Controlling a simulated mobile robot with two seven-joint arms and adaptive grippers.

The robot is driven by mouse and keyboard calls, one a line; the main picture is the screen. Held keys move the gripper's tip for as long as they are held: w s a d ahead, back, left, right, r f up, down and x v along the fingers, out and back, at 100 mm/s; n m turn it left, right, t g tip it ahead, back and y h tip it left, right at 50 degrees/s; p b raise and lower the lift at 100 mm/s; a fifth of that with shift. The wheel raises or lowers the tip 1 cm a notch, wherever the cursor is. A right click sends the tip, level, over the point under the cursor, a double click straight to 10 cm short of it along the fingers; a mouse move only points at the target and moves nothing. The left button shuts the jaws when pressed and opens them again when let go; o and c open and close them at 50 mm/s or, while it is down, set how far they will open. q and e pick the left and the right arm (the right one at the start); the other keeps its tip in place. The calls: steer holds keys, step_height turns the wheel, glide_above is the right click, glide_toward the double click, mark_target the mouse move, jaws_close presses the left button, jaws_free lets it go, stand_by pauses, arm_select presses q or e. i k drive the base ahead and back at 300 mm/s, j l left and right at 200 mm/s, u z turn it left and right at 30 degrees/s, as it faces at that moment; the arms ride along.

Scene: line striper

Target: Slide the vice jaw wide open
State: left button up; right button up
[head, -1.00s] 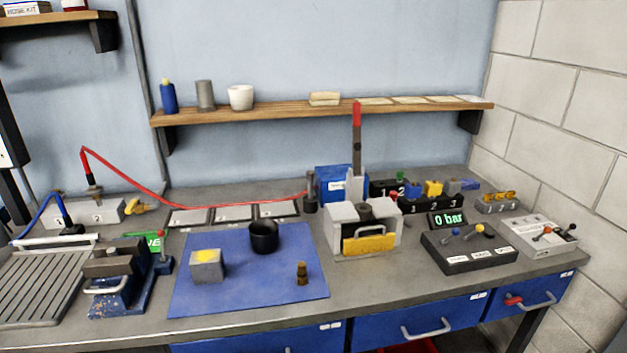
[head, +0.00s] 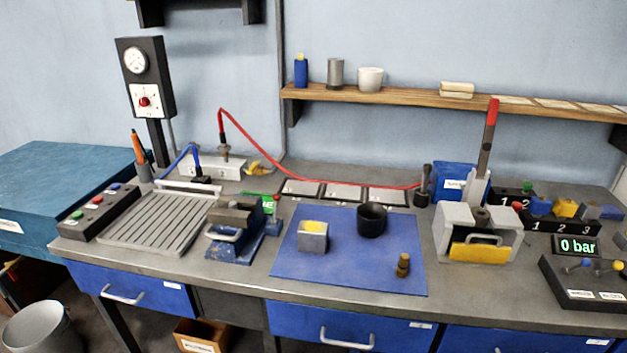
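The vice (head: 238,228) stands on the bench left of the blue mat, with a blue base and dark grey jaws. A light handle (head: 224,236) shows on its front side. The jaws look close together, but the gap between them is too small to judge. Neither of my grippers shows in the head view.
Left of the vice lies a ribbed grey tray (head: 160,222) and a button box (head: 98,211). Right of it is the blue mat (head: 345,270) with a grey block (head: 313,236), a black cup (head: 372,219) and a brass fitting (head: 403,265). A red hose (head: 300,172) arches behind.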

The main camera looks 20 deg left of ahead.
mark_target(229, 221)
steer(key=u, duration=1.25)
